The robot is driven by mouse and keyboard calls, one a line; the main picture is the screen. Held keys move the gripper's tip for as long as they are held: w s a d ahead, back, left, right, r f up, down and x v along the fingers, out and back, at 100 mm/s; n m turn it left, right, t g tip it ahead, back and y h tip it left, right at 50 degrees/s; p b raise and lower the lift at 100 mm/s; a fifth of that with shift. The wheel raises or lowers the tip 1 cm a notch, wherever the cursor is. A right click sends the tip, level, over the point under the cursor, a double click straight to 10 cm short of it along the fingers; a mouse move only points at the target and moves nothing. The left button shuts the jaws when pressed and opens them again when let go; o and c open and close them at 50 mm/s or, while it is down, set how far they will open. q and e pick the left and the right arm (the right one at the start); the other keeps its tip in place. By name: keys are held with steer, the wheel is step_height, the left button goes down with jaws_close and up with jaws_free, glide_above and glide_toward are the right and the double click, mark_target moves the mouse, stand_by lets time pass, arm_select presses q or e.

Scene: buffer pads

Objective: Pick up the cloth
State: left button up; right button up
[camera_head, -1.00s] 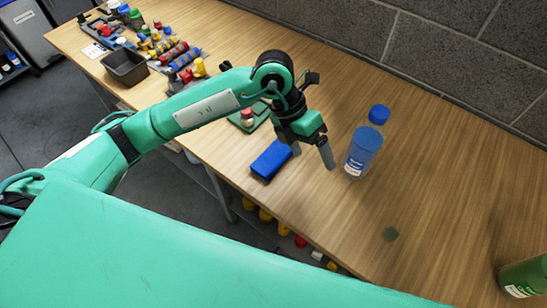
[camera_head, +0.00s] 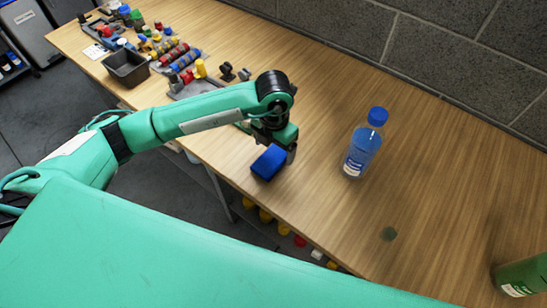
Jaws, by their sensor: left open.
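The cloth (camera_head: 269,162) is a blue folded block near the front edge of the wooden table. My left gripper (camera_head: 284,156) points down at the cloth's back right side, very close to it. Its jaws are open. One finger shows at the cloth's right side; the other is hidden, so I cannot tell whether the fingers straddle the cloth or touch it. My right gripper is not in view.
A blue-capped bottle (camera_head: 363,145) stands to the right of the cloth. A green bottle (camera_head: 520,277) is at the lower right. A dark bin (camera_head: 127,71) and several colourful parts stand at the back left. The table (camera_head: 440,170) is mostly clear on the right.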

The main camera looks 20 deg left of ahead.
mark_target(273, 157)
arm_select(q)
step_height(273, 157, down, 5)
steer(key=shift+w+a+f+p, duration=0.1)
steer(key=shift+w+p, duration=0.05)
steer(key=shift+p, duration=0.45)
steer(key=shift+c, duration=0.7)
steer(key=c, duration=0.9)
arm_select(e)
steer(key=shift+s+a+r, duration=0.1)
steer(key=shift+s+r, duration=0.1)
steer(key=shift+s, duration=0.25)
